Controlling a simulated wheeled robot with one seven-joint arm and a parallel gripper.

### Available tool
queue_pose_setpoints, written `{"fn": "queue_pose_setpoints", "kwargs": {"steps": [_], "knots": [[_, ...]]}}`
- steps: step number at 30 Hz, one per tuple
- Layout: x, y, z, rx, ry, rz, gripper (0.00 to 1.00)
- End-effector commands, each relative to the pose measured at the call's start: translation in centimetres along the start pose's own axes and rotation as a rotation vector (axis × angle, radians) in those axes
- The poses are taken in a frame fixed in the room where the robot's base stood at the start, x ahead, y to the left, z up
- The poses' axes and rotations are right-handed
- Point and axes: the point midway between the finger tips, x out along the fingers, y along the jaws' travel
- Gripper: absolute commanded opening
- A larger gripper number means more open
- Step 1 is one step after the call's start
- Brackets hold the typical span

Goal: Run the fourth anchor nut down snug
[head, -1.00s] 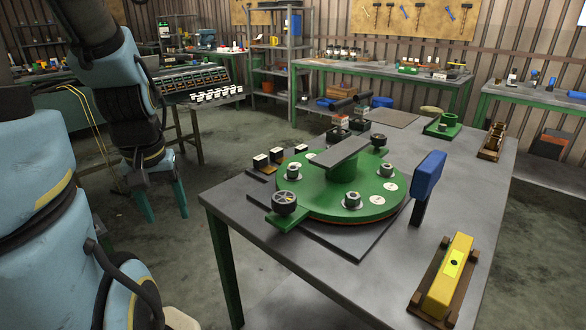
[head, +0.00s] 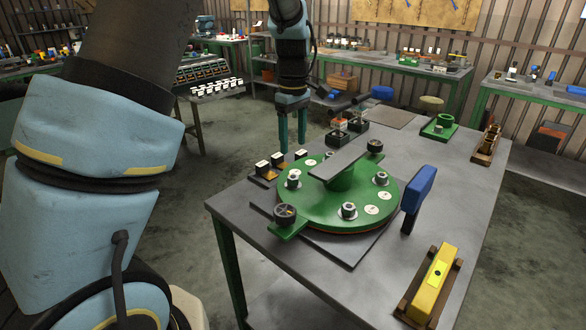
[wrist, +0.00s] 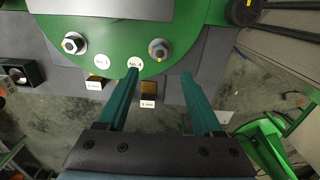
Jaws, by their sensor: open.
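The green round disperser plate (head: 318,212) lies on a dark base on the bench, with a grey bar across its raised hub. Several anchor nuts on pale washers stand around it, including a left nut (head: 293,179), a front nut (head: 349,211) and a right nut (head: 381,178). My gripper (head: 292,148) is open and empty, pointing down beyond the plate's far-left edge. In the wrist view, one nut (wrist: 159,49) stands just past the gap between my fingertips (wrist: 160,74), and another nut (wrist: 73,44) is further left.
Small labelled blocks (head: 262,168) sit along the base's left edge. Black hand knobs (head: 285,212) stand on the plate's tabs. A blue-headed upright tool (head: 417,190) and a yellow level (head: 434,284) in a cradle are to the right. The bench between them is bare.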

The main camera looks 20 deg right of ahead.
Motion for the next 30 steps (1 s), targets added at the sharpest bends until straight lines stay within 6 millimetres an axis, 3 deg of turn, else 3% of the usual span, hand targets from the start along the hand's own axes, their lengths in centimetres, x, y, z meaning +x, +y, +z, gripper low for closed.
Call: {"fn": "queue_pose_setpoints", "kwargs": {"steps": [5, 18, 30], "knots": [[2.0, -0.1, 0.1, -0.002, -0.002, -0.005, 0.68], [9.3, -0.1, 0.0, -0.001, -0.001, -0.003, 0.68], [10.7, 0.0, 0.0, 0.0, 0.0, 0.001, 0.68]]}}
